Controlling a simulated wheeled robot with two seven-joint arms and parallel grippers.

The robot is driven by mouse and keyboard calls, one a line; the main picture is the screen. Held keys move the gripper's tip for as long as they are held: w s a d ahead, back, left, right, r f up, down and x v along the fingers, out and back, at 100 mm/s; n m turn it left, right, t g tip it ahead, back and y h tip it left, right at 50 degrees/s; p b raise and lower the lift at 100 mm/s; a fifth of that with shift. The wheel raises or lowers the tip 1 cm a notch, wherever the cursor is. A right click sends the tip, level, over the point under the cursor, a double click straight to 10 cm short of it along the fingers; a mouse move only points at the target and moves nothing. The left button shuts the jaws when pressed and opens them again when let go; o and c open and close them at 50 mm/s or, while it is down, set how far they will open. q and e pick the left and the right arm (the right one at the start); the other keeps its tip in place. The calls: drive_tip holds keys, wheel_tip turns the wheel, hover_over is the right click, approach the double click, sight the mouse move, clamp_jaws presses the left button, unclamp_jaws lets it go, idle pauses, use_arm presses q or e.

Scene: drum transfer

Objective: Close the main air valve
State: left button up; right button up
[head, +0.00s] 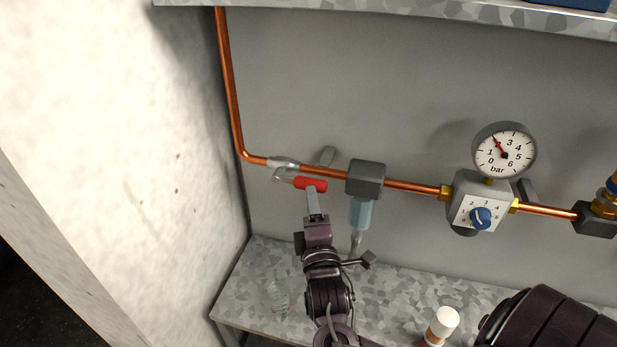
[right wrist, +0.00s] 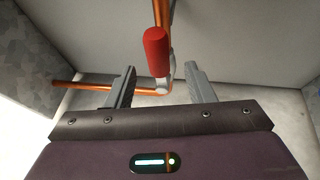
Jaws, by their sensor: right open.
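The main air valve (head: 283,163) sits in the copper pipe, just right of the pipe's bend. Its lever has a red grip (head: 310,184) that points right, roughly along the horizontal pipe. My right gripper (head: 315,203) is just below the red grip in the head view, with a finger overlapping its lower edge. In the right wrist view the two fingers (right wrist: 162,84) are apart, and the red grip (right wrist: 156,52) shows between and beyond them. I cannot tell whether a finger touches it. My left gripper is not in view.
Right along the pipe are a grey block with a blue-clear filter bowl (head: 360,212), a regulator with a blue knob (head: 481,218) and a pressure gauge (head: 504,153). A clear bottle (head: 277,296) and a white-capped bottle (head: 442,323) stand on the lower shelf (head: 390,283). A wall borders the left.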

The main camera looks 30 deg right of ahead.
sight(308, 179)
drive_tip(key=p+x, duration=0.2)
drive_tip(key=x, duration=0.5)
drive_tip(key=shift+r, duration=0.2)
drive_tip(key=shift+w+d+p, duration=0.2)
drive_tip(key=shift+w+p, duration=0.1)
drive_tip(key=shift+c, duration=0.2)
clamp_jaws()
